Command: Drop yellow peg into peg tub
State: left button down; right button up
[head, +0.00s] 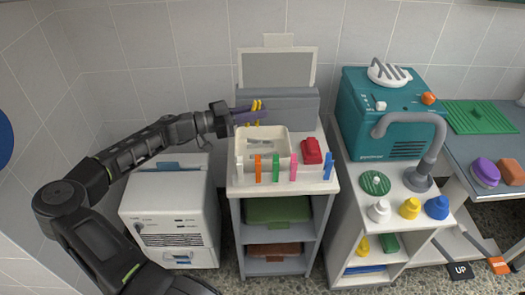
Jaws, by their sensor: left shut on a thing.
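The yellow peg (256,105) is held in my left gripper (250,113), whose arm comes in from the left. The gripper is shut on the peg, and the fingers partly cover it. They are over the back part of the cream tub (240,140), which I take for the peg tub; how high above it I cannot tell. The tub is open at the top and stands on the white cart; some pale thing lies inside. My right gripper is not in view.
Orange (258,169), green (276,168), pink (293,167) and blue (328,166) pegs stand along the cart's front. A red object (311,151) lies right of the tub. A grey panel (279,70) rises behind. A teal machine (385,118) stands farther right.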

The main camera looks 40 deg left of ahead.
aim_at(248, 125)
pick_arm(q)
jog(key=shift+f+b, duration=0.8)
jog(key=shift+f, duration=1.4)
jog(key=c, duration=1.3)
grip_release()
jog(key=shift+a, duration=0.1)
jog(key=v, duration=0.7)
jog(key=shift+s+a, duration=0.2)
jog(key=shift+s, duration=0.1)
jog(key=shift+r, duration=0.1)
